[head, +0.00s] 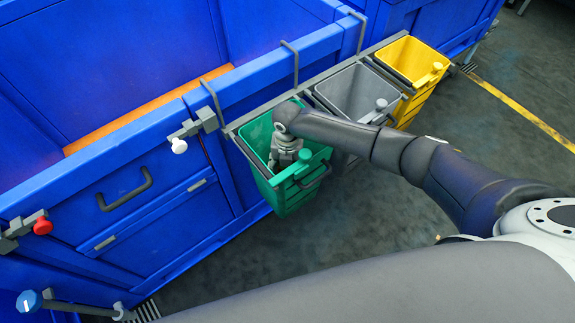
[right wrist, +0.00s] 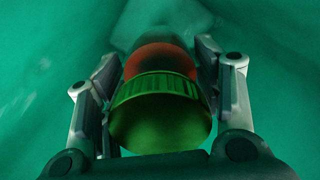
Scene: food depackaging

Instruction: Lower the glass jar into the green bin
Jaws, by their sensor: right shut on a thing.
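The green bin (head: 296,196) hangs at the left end of a row of bins on the blue workbench. My right gripper (head: 287,158) reaches down inside its mouth, and the arm hides part of the opening. In the right wrist view the glass jar (right wrist: 160,57) has a green lid (right wrist: 158,105) facing the camera and reddish contents. The fingers of my right gripper (right wrist: 160,80) are shut on the jar from both sides. Green bin walls surround it. The jar is hidden in the head view. My left gripper is not in view.
A grey bin (head: 352,92) and a yellow bin (head: 412,62) hang to the right of the green one. The blue workbench (head: 95,215) has handles and knobs on its front. The dark floor (head: 400,225) in front is clear.

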